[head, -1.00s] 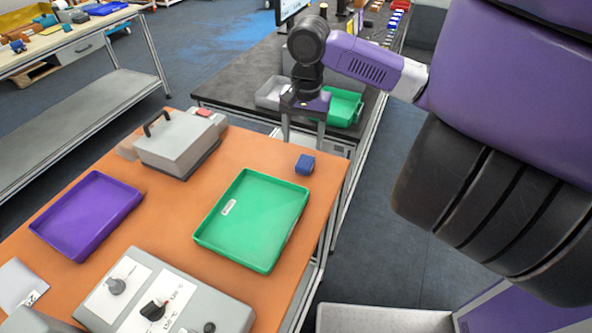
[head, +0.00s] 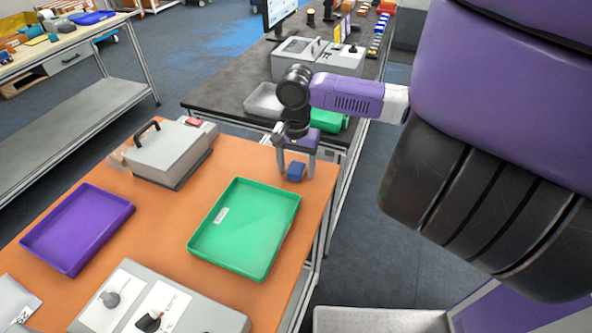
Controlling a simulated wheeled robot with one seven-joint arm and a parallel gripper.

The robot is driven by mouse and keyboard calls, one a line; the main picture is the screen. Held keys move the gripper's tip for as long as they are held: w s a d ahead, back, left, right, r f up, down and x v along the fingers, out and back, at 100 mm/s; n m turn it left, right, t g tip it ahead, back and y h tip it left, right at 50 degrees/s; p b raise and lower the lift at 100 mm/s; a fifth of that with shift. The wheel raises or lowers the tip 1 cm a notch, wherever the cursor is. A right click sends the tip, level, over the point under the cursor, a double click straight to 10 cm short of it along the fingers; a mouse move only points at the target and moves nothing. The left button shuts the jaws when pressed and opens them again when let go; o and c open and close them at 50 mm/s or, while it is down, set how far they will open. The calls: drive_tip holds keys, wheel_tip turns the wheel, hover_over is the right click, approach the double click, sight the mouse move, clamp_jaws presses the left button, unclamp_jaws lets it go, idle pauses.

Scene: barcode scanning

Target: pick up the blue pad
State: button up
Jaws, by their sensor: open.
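The blue pad (head: 295,171) is a small blue block lying on the orange table, near its far right corner. My gripper (head: 296,174) points down over it, with one finger on the left of the pad and the other on the right. The jaws are open, and the pad shows between the fingertips. I cannot tell whether either finger touches it.
A green tray (head: 244,229) lies in front of the pad, and a purple tray (head: 77,229) lies to the left. A grey box with a handle (head: 170,152) stands at the back left. A dark bench (head: 222,97) with bins is behind.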

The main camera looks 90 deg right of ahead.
sight(296, 167)
drive_tip(key=c, duration=1.4)
wheel_tip(296, 167, up, 20)
drive_tip(key=shift+r, duration=0.1)
